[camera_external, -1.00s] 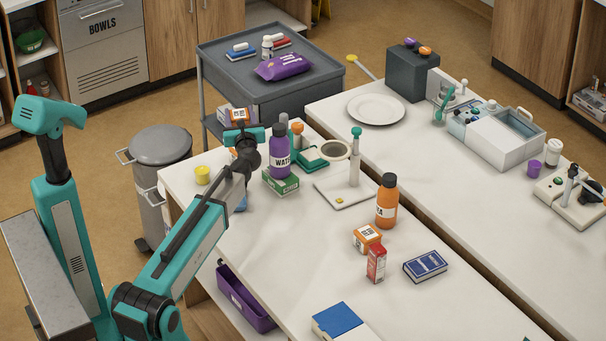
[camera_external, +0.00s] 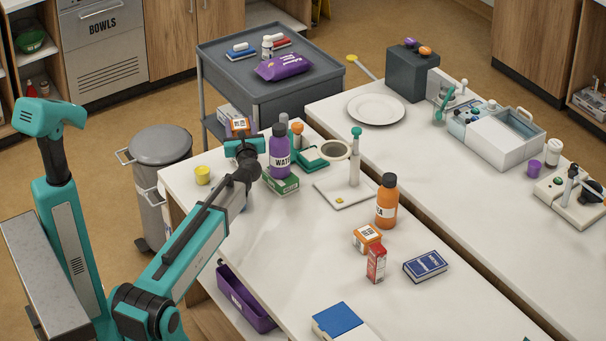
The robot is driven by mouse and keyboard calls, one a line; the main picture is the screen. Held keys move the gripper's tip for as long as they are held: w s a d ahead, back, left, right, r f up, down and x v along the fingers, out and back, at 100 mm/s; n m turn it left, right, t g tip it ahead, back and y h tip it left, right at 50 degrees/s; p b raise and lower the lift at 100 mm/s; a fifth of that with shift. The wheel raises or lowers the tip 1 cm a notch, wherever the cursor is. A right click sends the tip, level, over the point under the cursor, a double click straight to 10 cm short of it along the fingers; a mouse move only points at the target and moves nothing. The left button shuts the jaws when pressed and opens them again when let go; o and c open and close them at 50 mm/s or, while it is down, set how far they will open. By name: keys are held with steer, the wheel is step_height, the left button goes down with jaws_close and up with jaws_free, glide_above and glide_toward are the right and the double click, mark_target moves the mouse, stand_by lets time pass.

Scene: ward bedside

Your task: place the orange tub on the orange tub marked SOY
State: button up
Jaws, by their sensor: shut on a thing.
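My gripper is raised at the far left of the near table, left of the purple water bottle. Another orange tub (camera_external: 367,239) with a white label stands on the near table, right of the middle. Its lettering is too small to read. My gripper is well to the left of this tub and farther back.
An orange bottle (camera_external: 386,207) and a red carton (camera_external: 376,264) stand close to the table tub; a blue box (camera_external: 425,266) lies to its right. The purple bottle (camera_external: 280,155) and a white stand (camera_external: 354,165) are between gripper and tub.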

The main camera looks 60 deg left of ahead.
steer(key=shift+f, duration=1.95)
steer(key=shift+f+b, duration=0.2)
steer(key=shift+b, duration=0.1)
steer(key=o, duration=1.2)
steer(key=shift+r, duration=0.2)
steer(key=shift+b+v, duration=0.4)
steer(key=shift+v, duration=5.65)
